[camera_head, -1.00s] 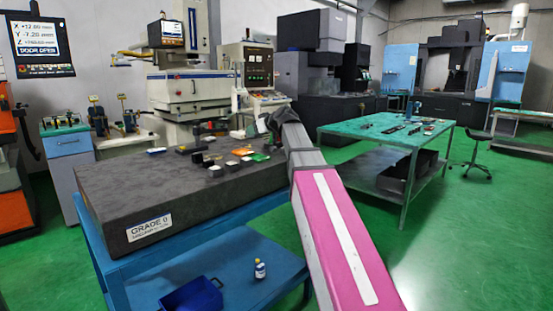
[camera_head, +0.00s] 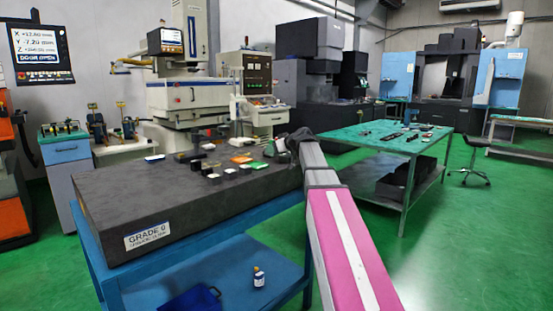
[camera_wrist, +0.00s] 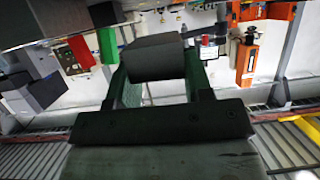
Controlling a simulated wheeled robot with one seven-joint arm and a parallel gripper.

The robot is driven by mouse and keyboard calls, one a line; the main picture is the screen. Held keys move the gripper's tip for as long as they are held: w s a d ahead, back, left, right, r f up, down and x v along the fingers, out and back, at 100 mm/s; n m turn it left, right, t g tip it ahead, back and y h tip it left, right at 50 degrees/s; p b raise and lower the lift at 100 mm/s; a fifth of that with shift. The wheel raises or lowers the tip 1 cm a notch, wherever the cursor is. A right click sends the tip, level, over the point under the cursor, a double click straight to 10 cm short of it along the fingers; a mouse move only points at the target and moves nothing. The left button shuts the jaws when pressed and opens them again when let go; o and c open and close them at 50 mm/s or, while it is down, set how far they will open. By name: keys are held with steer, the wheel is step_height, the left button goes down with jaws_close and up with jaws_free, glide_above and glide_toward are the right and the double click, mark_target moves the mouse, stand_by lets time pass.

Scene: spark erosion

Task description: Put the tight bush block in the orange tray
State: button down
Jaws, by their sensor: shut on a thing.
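My gripper (camera_wrist: 155,62) is shut on a dark grey block, which I take to be the tight bush block (camera_wrist: 153,57). The block sits between the two fingers in the wrist view. In the head view the end of my arm (camera_head: 285,146) is over the right end of the granite plate (camera_head: 130,195). The fingers and held block cannot be made out there. A small flat orange thing, likely the orange tray (camera_head: 242,159), lies on the plate left of my arm's end. A green piece (camera_head: 256,165) lies beside it.
Several small dark and light blocks (camera_head: 213,175) stand on the plate left of the green piece. The plate's front left is clear. A green-topped table (camera_head: 350,143) with tools stands to the right. A blue bin (camera_head: 192,300) and small bottle (camera_head: 259,277) are on the lower shelf.

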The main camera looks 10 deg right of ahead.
mark_target(277, 165)
steer(key=shift+w+d+f, duration=0.3)
steer(key=shift+d, duration=0.15)
steer(key=shift+f, duration=1.8)
steer(key=shift+f, duration=0.1)
steer(key=c, duration=0.5)
jaws_free()
steer(key=shift+f, duration=0.1)
steer(key=shift+s, duration=0.1)
